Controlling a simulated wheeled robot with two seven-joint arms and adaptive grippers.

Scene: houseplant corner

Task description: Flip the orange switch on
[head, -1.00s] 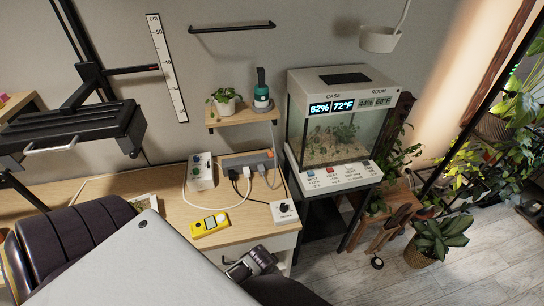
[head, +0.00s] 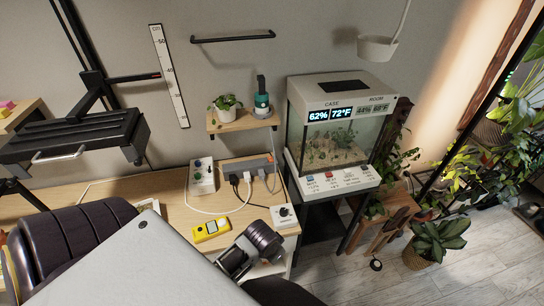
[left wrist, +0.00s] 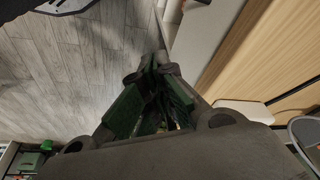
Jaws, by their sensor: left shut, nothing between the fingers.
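A grey power strip (head: 245,168) lies at the back of the desk, against the wall. A small orange part (head: 270,158) shows at its right end, which looks like the orange switch; its position is too small to tell. Cables plug into the strip. My left gripper (left wrist: 158,62) shows in the left wrist view, with its green-sided fingers closed together and nothing between them. It points at the plank floor beside a pale wooden surface, away from the strip. Neither gripper's fingers can be made out in the head view.
A white box with knobs (head: 202,176), a yellow meter (head: 211,230) and a white dial box (head: 283,216) stand on the desk. A shelf (head: 243,121) with a plant hangs above the strip. A glass terrarium (head: 335,140) stands to the right.

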